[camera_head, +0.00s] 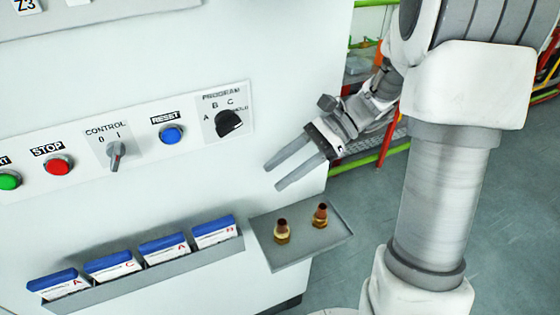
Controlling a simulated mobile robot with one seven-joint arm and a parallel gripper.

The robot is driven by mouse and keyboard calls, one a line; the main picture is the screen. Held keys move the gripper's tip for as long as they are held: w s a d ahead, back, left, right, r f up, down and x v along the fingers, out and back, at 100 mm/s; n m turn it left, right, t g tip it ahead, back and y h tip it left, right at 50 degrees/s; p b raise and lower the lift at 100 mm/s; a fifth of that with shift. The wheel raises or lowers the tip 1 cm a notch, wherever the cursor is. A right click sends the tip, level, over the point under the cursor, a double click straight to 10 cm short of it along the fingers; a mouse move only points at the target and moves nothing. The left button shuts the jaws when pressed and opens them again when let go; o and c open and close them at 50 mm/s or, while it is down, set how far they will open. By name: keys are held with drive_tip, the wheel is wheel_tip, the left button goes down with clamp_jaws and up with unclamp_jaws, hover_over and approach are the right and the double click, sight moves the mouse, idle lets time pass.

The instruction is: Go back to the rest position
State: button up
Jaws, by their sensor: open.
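My gripper (282,172) is open and empty. It hangs in front of the right part of the white machine panel (285,75), with its two grey fingers pointing left and slightly down. It is below and right of the black PROGRAM knob (229,123) and above the small grey shelf (331,241). No object shows between the fingers. My arm comes in from the upper right.
Two brass fittings, one left (282,232) and one right (320,215), stand on the shelf. The panel carries a blue RESET button (172,134), a CONTROL switch (116,155) and a red STOP button (58,165). A rack (160,269) holds several blue-topped boxes. Grey floor (350,215) shows at right.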

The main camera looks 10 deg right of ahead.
drive_tip(key=s+d+r+n+t+h, duration=0.5)
drive_tip(key=s+r+n+t+h, duration=0.2)
drive_tip(key=s+n+h, duration=0.4)
drive_tip(key=n+t, duration=0.1)
drive_tip(key=n, duration=0.3)
drive_tip(key=shift+s+r+t+h, duration=0.3)
drive_tip(key=shift+s+r+h, duration=0.05)
drive_tip(key=shift+s+h, duration=0.05)
